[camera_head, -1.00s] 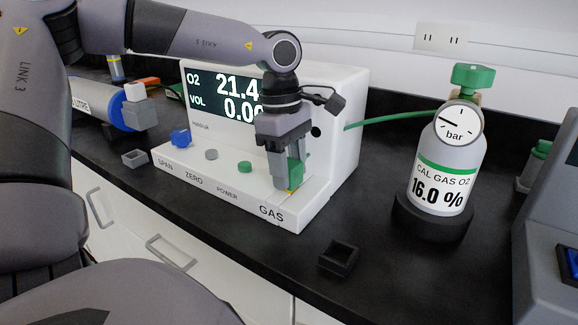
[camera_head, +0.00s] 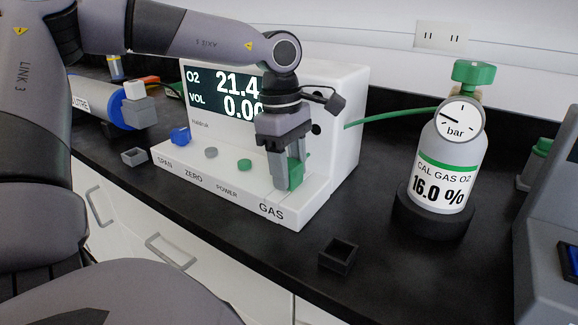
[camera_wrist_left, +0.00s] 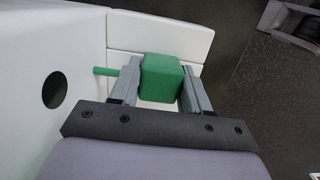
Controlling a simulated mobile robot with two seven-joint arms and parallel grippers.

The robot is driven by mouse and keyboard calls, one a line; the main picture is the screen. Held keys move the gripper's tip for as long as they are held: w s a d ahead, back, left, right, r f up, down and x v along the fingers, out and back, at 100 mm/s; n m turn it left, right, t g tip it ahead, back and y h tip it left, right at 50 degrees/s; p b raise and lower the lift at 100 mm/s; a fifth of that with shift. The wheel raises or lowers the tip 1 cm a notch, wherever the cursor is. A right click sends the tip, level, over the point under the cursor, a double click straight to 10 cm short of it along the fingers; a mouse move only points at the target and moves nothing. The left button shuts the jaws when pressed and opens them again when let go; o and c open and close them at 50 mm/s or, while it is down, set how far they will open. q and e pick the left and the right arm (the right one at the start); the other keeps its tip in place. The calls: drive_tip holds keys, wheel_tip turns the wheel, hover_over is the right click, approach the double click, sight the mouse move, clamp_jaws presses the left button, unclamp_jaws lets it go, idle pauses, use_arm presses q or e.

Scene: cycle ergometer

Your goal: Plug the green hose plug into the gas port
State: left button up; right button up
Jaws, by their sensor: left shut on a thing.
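The green hose plug (camera_head: 296,172) is a green block held between the fingers of my left gripper (camera_head: 289,178), just above the ledge marked GAS on the white analyser (camera_head: 335,150). In the left wrist view the plug (camera_wrist_left: 161,77) sits between both fingers of the gripper (camera_wrist_left: 162,95). A thin green stub (camera_wrist_left: 118,71) runs from it towards the white panel on the left. I cannot tell whether the stub's tip touches or enters the panel. A dark round hole (camera_wrist_left: 55,90) shows in that panel, apart from the stub. My right gripper is not in view.
A grey CAL GAS cylinder (camera_head: 442,180) with a gauge stands in a black base at right. A small black open box (camera_head: 338,257) lies in front. Knobs line the ledge, including a blue one (camera_head: 180,135).

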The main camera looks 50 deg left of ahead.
use_arm(q)
drive_tip(key=shift+f, duration=0.1)
idle(0.5)
drive_tip(key=o, duration=1.3)
drive_tip(key=shift+c, duration=0.2)
drive_tip(key=shift+s+a+r+p, duration=0.1)
drive_tip(key=shift+a+r+p, duration=0.1)
drive_tip(key=shift+r+p, duration=1.35)
drive_tip(key=shift+a+r+p, duration=0.2)
drive_tip(key=shift+r+p, duration=0.85)
drive_tip(key=shift+r, duration=0.95)
